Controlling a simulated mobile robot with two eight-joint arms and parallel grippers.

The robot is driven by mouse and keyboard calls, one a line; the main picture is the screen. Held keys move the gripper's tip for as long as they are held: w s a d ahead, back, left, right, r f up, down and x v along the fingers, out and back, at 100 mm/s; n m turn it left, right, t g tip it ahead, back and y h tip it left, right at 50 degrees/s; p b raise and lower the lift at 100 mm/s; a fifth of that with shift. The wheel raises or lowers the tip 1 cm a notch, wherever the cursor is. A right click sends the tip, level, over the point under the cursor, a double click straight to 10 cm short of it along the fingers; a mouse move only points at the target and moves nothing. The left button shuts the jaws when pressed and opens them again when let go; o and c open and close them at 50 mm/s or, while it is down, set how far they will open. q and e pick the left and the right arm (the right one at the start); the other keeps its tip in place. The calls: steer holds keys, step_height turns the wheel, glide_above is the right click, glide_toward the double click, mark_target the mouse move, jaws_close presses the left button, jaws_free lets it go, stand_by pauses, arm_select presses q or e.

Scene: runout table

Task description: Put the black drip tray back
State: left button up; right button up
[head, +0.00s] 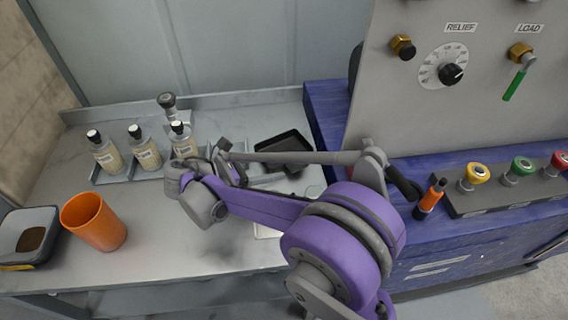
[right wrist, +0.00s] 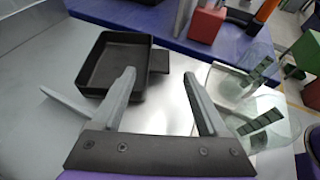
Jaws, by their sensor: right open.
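The black drip tray (right wrist: 113,66) lies upright and empty on the metal table in the right wrist view, with a small tab on its right side. In the head view the tray (head: 284,150) sits at the table's back right, beside the blue machine, partly hidden by my right arm. My right gripper (right wrist: 159,74) is open with nothing between its fingers. Its left finger overlaps the tray's near right corner in the picture; I cannot tell whether they touch. My left gripper is not in view.
Several dark-capped bottles (head: 146,150) stand in metal holders at the back left. An orange cup (head: 94,222) and a grey container (head: 26,236) stand at front left. Clear goggles (right wrist: 250,112) lie right of my gripper. The blue machine (head: 326,124) borders the table's right side.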

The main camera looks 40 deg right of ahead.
steer(key=v, duration=0.4)
steer(key=shift+a, duration=0.1)
stand_by(0.5)
